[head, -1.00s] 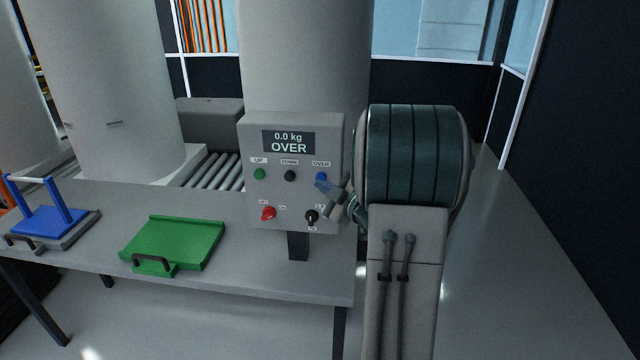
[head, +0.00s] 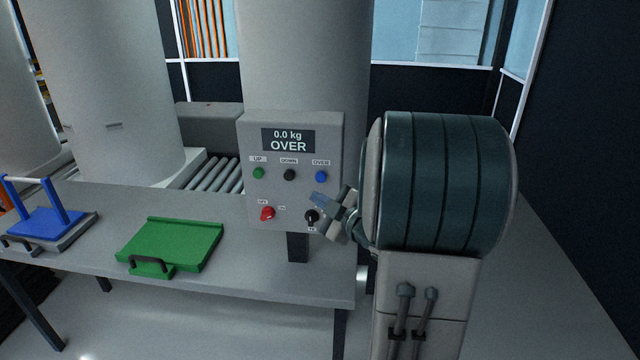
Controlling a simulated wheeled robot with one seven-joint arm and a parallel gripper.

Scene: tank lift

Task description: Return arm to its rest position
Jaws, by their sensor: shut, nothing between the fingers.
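My gripper (head: 318,203) shows in the head view in front of the lower right part of the grey control panel (head: 250,205). It is shut and empty. Its fingertips point left and lie just below the blue OVER button (head: 321,176); I cannot tell the exact gap to the panel. My arm fills the right side and hides part of the gripper's rear. The panel display (head: 288,141) reads 0.0 kg OVER. The black knob (head: 311,216) at the lower right is partly close behind the gripper.
A grey table (head: 90,215) carries a green tray (head: 172,245) and a blue frame with a handle (head: 45,220). A roller conveyor (head: 218,175) and large pale tanks (head: 115,90) stand behind. Floor is open at the right, beside a dark wall (head: 580,130).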

